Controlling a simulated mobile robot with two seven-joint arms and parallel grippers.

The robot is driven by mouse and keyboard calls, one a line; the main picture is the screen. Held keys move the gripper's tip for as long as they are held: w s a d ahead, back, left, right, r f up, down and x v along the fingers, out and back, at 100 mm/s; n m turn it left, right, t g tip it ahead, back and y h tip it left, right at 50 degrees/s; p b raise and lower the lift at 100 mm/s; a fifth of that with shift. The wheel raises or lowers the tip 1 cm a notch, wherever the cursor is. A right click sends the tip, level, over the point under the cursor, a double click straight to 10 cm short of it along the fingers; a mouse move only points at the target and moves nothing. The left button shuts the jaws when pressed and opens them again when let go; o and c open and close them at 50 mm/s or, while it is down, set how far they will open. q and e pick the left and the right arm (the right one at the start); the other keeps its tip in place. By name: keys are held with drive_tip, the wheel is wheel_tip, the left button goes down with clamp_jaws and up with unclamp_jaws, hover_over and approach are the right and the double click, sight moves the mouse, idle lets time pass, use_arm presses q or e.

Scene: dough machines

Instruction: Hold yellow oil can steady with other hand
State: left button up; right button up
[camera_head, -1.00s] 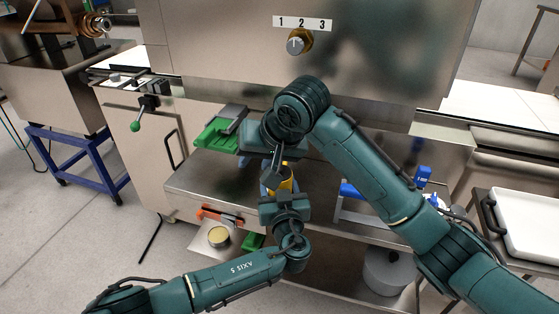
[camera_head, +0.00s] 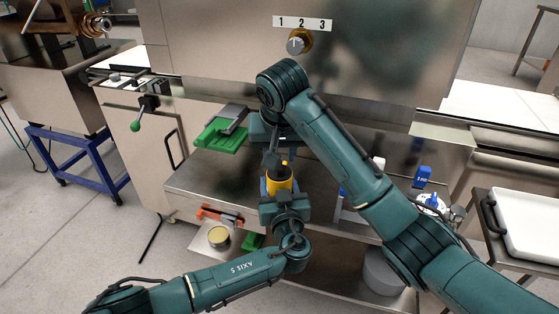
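The yellow oil can (camera_head: 280,184), with a dark top, stands upright above the middle of the metal shelf. My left gripper (camera_head: 285,200) comes from below and in front and is closed around the can's lower part; its fingertips are partly hidden. My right gripper (camera_head: 270,152) is just above and left of the can's top, beside a thin dark spout-like part. Its fingers are small and partly hidden, so I cannot tell whether they are open or touch the can.
A metal shelf (camera_head: 200,180) lies under the grippers. A green tool (camera_head: 220,136) is at its left and blue-handled items (camera_head: 423,175) are at its right. An orange-handled tool (camera_head: 219,214) and a round tin (camera_head: 218,237) sit lower left. The machine panel is close behind my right arm.

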sight(279, 167)
drive_tip(key=shift+x, duration=1.95)
drive_tip(key=shift+c, duration=0.4)
clamp_jaws()
